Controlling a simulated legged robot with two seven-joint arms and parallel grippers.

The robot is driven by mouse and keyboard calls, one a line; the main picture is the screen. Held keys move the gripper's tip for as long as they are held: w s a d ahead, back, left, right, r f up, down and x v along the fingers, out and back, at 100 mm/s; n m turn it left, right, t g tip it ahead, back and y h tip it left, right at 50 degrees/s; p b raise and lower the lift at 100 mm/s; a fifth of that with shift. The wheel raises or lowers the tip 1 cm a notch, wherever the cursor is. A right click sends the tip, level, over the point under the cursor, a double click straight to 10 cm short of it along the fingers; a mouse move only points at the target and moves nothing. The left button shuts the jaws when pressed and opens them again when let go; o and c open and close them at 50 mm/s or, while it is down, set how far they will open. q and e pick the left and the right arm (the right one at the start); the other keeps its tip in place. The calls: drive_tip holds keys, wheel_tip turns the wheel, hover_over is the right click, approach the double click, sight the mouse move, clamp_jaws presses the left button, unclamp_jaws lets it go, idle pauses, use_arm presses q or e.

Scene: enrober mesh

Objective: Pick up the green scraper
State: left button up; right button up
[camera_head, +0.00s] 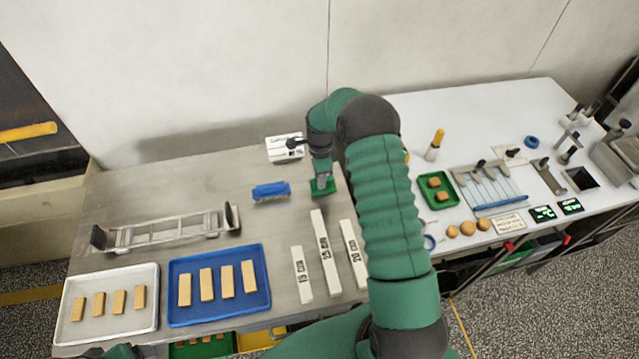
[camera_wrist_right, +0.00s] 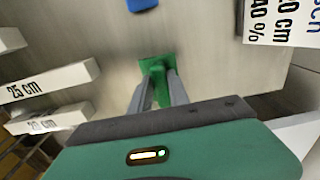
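The green scraper (camera_head: 322,188) is at the middle of the steel table, below my right gripper (camera_head: 321,176). In the right wrist view the scraper (camera_wrist_right: 157,66) has its wide end just beyond the fingertips, and its narrow part runs back between the two grey fingers of my right gripper (camera_wrist_right: 158,86). The fingers stand close on either side of it; whether they press on it cannot be made out. My right forearm hides part of the table behind it. Only a small part of my left arm shows at the bottom left edge; its fingers are not seen.
A blue block-like item (camera_head: 271,190) lies left of the scraper, with a white labelled box (camera_head: 285,148) behind. White length bars (camera_head: 325,255) lie in front. A blue tray (camera_head: 218,317) and a pale tray (camera_head: 110,338) hold bars. A metal frame (camera_head: 165,232) stands at left.

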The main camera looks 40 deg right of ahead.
drive_tip(key=shift+d+f, duration=0.15)
drive_tip(key=shift+d, duration=0.2)
drive_tip(key=shift+c, duration=1.2)
drive_tip(key=shift+s+d+f, duration=0.1)
drive_tip(key=shift+s+d, duration=0.05)
drive_tip(key=shift+d, duration=0.2)
clamp_jaws()
drive_tip(key=shift+a, duration=0.45)
drive_tip(key=r, duration=0.3)
drive_tip(key=r+b, duration=0.1)
drive_tip(key=r, duration=0.5)
drive_tip(key=shift+d+r+b, duration=0.25)
drive_tip(key=shift+r+b, duration=0.1)
drive_tip(key=shift+b, duration=0.05)
use_arm(q)
drive_tip(key=shift+d+f, duration=0.5)
drive_tip(key=shift+f, duration=0.25)
use_arm(e)
drive_tip(key=shift+w+a+r, duration=0.15)
drive_tip(key=shift+w+r, duration=0.05)
drive_tip(key=shift+r, duration=0.05)
